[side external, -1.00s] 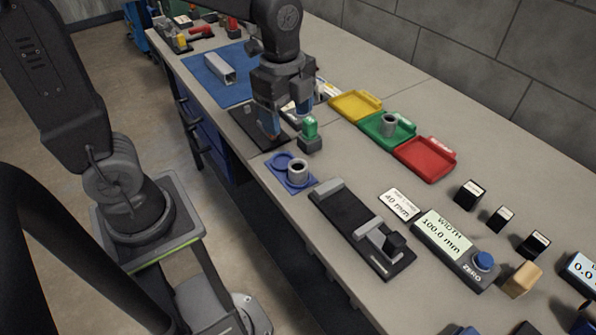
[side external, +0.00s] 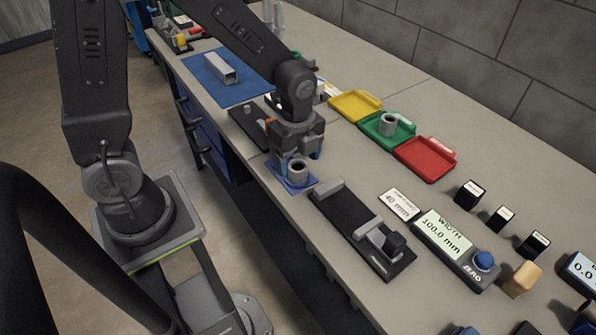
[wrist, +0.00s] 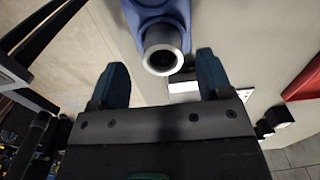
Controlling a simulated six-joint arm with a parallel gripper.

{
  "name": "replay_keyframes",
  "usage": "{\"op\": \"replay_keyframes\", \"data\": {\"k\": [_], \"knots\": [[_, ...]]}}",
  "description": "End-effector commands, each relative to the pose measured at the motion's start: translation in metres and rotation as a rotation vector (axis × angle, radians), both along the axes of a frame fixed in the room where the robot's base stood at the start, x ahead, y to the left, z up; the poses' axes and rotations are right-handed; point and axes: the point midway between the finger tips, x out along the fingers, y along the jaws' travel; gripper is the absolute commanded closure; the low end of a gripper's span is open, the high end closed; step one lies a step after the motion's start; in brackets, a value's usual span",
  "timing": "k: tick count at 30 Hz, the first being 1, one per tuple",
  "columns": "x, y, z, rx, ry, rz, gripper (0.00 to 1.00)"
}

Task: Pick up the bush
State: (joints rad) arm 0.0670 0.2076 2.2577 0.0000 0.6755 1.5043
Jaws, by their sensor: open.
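The bush, a short grey metal ring (side external: 297,170), stands upright on a blue holder (side external: 299,187) near the bench's front edge. In the wrist view the bush (wrist: 163,48) shows end-on with a dark bore, on the blue holder (wrist: 160,12). My gripper (side external: 298,157) is close behind and above the bush in the side view. In the wrist view my gripper (wrist: 163,80) has its two blue fingers wide apart, with the bush just beyond and between the tips. Nothing is between the pads. A second grey ring (side external: 388,124) stands in the green tray (side external: 372,130).
A black fixture (side external: 352,222) with a sliding jaw lies to the right of the holder. Yellow (side external: 355,105) and red (side external: 424,159) trays sit behind. A width display (side external: 440,237) reads 100.0 mm. The bench between the trays and the fixture is mostly clear.

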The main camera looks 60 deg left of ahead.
Motion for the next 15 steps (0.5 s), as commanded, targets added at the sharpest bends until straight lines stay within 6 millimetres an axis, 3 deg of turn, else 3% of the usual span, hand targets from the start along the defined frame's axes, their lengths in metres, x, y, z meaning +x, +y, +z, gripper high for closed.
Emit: {"op": "replay_keyframes", "data": {"k": [6,15], "knots": [[0.003,-0.001,-0.03,0.001,0.004,0.0,0.27],[0.003,-0.001,-0.036,0.0,0.0,0.0,0.27]]}}
